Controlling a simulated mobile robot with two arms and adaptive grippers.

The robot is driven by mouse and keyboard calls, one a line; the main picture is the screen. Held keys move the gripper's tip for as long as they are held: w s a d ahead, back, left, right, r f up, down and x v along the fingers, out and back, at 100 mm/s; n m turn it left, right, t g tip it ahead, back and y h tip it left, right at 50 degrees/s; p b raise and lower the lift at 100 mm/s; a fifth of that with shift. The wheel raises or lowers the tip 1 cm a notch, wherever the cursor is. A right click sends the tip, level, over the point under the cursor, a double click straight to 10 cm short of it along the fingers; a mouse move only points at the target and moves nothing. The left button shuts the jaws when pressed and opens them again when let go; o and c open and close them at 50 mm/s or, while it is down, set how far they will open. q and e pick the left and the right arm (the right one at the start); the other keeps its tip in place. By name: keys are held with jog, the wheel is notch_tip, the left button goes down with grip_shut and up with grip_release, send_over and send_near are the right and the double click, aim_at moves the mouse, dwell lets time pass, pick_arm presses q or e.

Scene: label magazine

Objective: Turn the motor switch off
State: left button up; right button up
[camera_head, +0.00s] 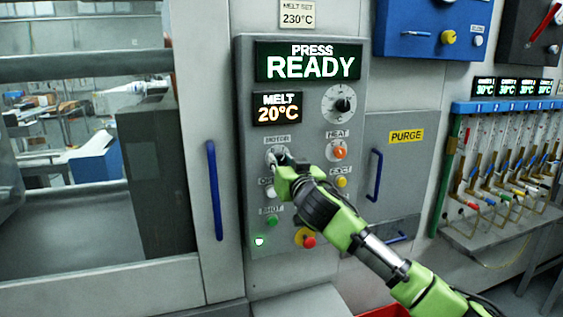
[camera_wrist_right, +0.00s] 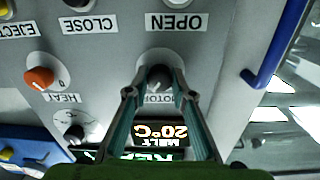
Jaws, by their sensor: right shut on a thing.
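The motor switch (camera_head: 275,154) is a round knob under the MOTOR label on the grey press panel (camera_head: 248,205). My right gripper (camera_head: 282,163) reaches it from the lower right and covers part of it. In the right wrist view, which is upside down, the dark knob of the motor switch (camera_wrist_right: 159,72) sits between the two fingertips of my right gripper (camera_wrist_right: 158,88). The fingers are shut on the knob. The exact angle of its pointer is hidden. My left gripper is not in view.
The orange heat knob (camera_head: 339,153) is to the right of the motor switch. A green READY sign (camera_head: 308,63) and a melt display (camera_head: 278,108) reading 20°C are above. Blue door handles (camera_head: 214,190) (camera_head: 375,175) stick out on both sides. A red button (camera_head: 309,242) is below.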

jog(key=n+p, duration=0.1)
jog(key=n, duration=0.2)
jog(key=n+p, duration=0.1)
jog(key=n, duration=0.3)
jog(key=shift+p, duration=0.35)
jog(key=n+p, duration=0.1)
jog(key=n, duration=0.2)
jog(key=shift+n, duration=0.3)
jog(key=shift+f+n+p, duration=0.1)
jog(key=shift+n+p, duration=0.7)
jog(key=shift+n, duration=0.7)
jog(key=o, duration=1.1)
jog(key=shift+o, duration=0.2)
